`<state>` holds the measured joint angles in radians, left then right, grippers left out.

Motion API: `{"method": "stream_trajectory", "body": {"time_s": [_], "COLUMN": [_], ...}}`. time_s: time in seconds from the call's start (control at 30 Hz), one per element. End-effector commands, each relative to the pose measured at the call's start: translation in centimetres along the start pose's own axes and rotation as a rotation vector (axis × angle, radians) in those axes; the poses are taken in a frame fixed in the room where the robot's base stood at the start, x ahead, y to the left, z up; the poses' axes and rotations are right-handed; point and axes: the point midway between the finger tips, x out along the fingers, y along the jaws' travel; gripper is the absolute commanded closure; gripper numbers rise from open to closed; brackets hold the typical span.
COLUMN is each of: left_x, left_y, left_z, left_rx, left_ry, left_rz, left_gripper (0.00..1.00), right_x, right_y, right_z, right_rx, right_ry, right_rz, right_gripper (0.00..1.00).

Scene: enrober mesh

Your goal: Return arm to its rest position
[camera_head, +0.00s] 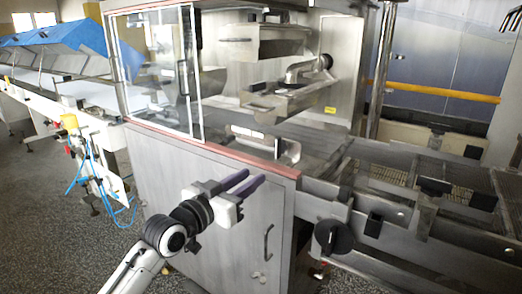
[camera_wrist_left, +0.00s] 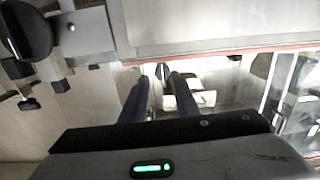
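My left gripper (camera_head: 254,175) is in front of the enrober machine's grey cabinet (camera_head: 180,165), near its red-edged top. Its two dark purple fingers are apart with nothing between them. They also show in the left wrist view (camera_wrist_left: 159,80), with a gap between the tips. My left arm (camera_head: 140,265) comes in from the lower left and reaches forward. My right gripper is not in view.
The machine has a glass door (camera_head: 160,70), a cabinet handle (camera_head: 268,242) and a black knob (camera_head: 333,236). A mesh conveyor (camera_head: 390,175) extends right. A blue-covered line (camera_head: 60,45) stands at left. Speckled floor (camera_head: 40,210) is open at lower left.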

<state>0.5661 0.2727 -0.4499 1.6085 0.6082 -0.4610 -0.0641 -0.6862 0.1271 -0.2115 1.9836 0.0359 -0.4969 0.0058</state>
Motion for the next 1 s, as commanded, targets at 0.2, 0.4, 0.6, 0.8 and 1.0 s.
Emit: {"method": "stream_trajectory", "body": {"time_s": [0.2,0.4,0.6,0.8,1.0], "left_x": [-5.9,-15.2,-26.3,-33.9,-35.8], "left_y": [2.2,5.1,8.3,10.4,10.9], "left_z": [13.9,25.8,34.1,37.7,38.4], "left_rx": [-0.080,-0.137,-0.166,-0.169,-0.166], "left_ry": [-0.175,-0.366,-0.565,-0.696,-0.729], "left_rz": [-0.058,-0.138,-0.218,-0.266,-0.277], "left_gripper": [0.72,0.72,0.72,0.72,0.72], "right_x": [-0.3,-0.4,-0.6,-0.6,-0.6], "right_y": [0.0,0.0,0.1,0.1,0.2], "right_z": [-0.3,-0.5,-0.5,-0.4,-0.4], "right_rx": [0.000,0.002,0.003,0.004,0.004], "right_ry": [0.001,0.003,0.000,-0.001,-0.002], "right_rz": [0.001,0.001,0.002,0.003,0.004], "right_gripper": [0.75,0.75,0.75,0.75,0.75]}}
